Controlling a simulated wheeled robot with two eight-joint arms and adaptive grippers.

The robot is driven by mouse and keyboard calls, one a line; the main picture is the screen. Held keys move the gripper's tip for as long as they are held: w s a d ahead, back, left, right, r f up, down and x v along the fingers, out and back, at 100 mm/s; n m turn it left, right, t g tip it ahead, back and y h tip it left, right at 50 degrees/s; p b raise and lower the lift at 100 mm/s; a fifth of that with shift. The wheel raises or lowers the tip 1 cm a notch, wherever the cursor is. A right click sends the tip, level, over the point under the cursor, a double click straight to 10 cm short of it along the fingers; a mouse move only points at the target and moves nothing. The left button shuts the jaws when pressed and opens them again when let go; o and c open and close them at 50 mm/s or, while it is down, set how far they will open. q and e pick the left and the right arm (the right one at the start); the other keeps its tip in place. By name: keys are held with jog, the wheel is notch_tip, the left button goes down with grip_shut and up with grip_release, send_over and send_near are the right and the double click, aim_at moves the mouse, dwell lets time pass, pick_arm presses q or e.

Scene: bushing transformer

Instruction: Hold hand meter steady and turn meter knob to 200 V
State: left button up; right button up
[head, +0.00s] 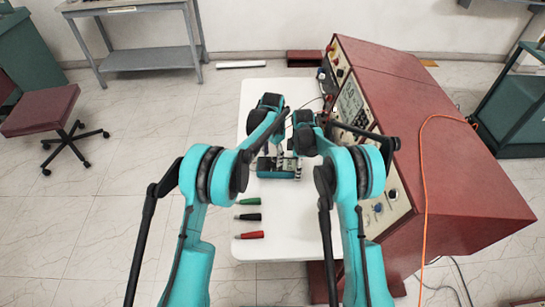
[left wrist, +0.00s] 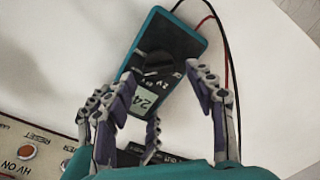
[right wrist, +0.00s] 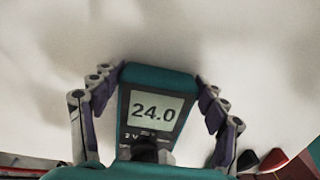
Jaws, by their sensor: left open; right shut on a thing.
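The teal hand meter (head: 266,167) lies on the white table. Its screen (right wrist: 155,110) reads 24.0 in the right wrist view. Its dark round knob (left wrist: 156,66) shows in the left wrist view; I cannot read the knob's setting. My right gripper (right wrist: 155,98) has its fingers on both sides of the meter's screen end and is shut on it. My left gripper (left wrist: 165,92) is open above the meter, its fingers spread to either side of the knob and screen. In the head view my arms partly hide the meter.
A red console (head: 440,150) with a control panel stands along the right. Red and black leads (left wrist: 219,22) run from the meter's far end.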

pick_arm(q)
notch_tip(320, 180, up, 11)
dwell(0.3)
jog(key=shift+r, duration=0.1)
pick_arm(e)
jog(key=o, duration=1.6)
jog(key=shift+o, duration=0.2)
